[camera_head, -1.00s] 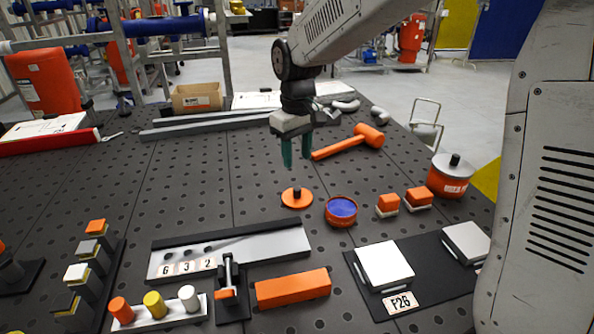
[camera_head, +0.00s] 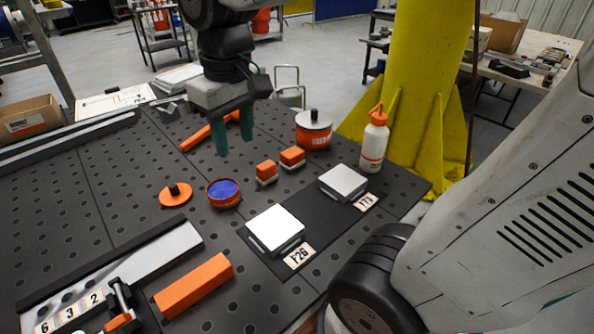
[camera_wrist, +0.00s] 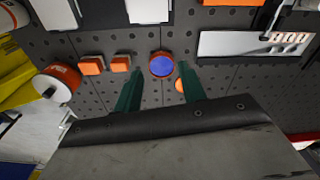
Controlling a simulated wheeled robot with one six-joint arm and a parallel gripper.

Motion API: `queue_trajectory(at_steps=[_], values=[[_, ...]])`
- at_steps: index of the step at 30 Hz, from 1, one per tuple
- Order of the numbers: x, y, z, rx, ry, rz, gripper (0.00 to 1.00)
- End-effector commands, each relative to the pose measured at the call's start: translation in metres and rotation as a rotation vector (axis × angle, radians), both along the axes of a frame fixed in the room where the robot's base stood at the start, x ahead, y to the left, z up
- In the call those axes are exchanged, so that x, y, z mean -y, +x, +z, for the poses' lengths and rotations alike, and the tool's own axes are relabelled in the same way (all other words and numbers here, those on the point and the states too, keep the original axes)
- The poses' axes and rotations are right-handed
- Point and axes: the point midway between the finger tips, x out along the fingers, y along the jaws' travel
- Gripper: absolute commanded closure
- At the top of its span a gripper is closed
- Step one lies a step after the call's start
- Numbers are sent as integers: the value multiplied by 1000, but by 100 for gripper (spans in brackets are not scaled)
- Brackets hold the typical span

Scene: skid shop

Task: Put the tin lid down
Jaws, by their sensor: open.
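The tin lid, an orange disc with a black knob (camera_head: 175,195), lies flat on the dark perforated table in the head view. Beside it, to the right and apart, stands a low round orange tin with a blue inside (camera_head: 223,193); it also shows in the wrist view (camera_wrist: 162,65). My gripper (camera_head: 235,145) has green fingers, spread and empty, above the table behind the tin. In the wrist view the fingers (camera_wrist: 157,90) stand apart with nothing between them in their grip. The lid shows there only partly, behind the right finger (camera_wrist: 180,85).
Two small orange blocks (camera_head: 266,172) (camera_head: 292,157), an orange-and-white canister (camera_head: 314,130) and a white bottle (camera_head: 374,138) stand to the right. A dark mat (camera_head: 312,225) bears two white-topped blocks. An orange hammer (camera_head: 205,133) lies behind. Bare table lies in front of the lid.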

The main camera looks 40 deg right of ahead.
Motion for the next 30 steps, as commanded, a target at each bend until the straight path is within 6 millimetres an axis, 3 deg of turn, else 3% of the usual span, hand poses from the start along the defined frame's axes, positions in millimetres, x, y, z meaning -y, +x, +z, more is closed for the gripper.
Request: queue_trajectory(at_steps=[1, 6, 12, 17, 30], values=[[7, -21, 0, 11, 2, -30, 59], [21, -77, -9, 31, 6, -116, 59], [28, -115, -23, 45, 9, -178, 59], [30, -123, -27, 46, 9, -194, 59], [29, -123, -26, 46, 9, -193, 59]])
